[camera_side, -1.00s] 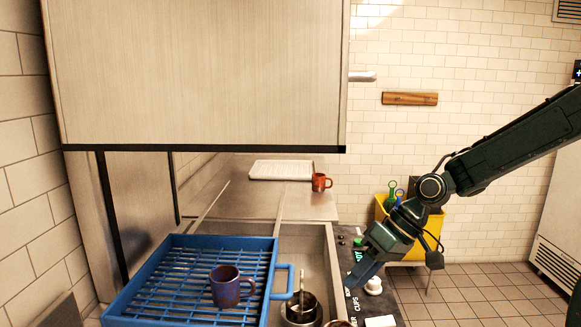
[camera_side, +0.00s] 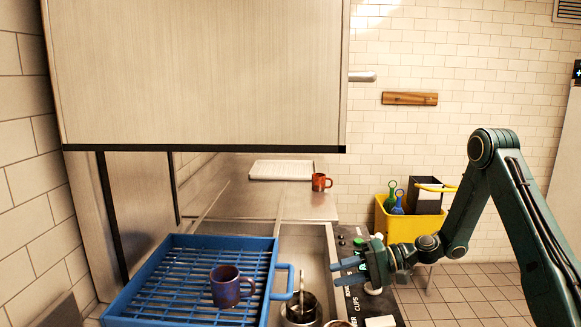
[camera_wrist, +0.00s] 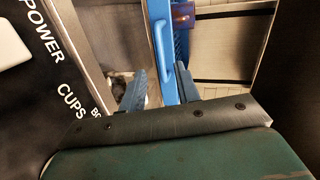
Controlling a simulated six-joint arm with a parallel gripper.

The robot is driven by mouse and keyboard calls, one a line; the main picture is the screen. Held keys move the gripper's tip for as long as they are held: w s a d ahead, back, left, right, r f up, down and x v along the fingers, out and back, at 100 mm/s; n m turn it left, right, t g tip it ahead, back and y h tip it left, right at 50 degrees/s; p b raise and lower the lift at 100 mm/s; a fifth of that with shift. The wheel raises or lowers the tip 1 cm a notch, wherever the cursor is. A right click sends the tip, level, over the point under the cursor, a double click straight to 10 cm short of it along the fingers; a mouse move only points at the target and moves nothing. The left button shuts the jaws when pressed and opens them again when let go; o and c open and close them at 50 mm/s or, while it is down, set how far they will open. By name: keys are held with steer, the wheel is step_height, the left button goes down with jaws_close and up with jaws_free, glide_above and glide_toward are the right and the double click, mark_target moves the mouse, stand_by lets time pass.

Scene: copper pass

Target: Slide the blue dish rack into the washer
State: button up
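The blue dish rack (camera_side: 165,292) sits in front of the washer (camera_side: 200,80), on the left; a dark purple mug (camera_side: 231,287) stands on it. The washer is a steel box whose raised front panel leaves a gap below. The rack's looped handle (camera_side: 290,281) sticks out at its right side. My gripper (camera_side: 334,274) is open and empty, right of the handle and apart from it. In the wrist view my open fingers (camera_wrist: 160,84) point toward the rack's blue edge and handle (camera_wrist: 182,80); part of the mug (camera_wrist: 183,14) shows at the top.
A control panel (camera_side: 352,243) with lettering lies under my gripper. Behind are a white tray (camera_side: 281,170), an orange-red mug (camera_side: 320,182) and a yellow bucket (camera_side: 399,227).

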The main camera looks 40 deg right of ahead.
mark_target(291, 278)
steer(key=shift+w+d+f+m+t, duration=0.15)
steer(key=shift+d+f+m+t, duration=0.1)
steer(key=shift+d+f+m, duration=0.15)
steer(key=shift+w+d+f+m+t, duration=0.15)
steer(key=shift+d+m+t, duration=0.15)
steer(key=shift+d, duration=0.2)
steer(key=x, duration=1.3)
steer(key=shift+w+a, duration=0.2)
steer(key=shift+a, duration=0.1)
jaws_close()
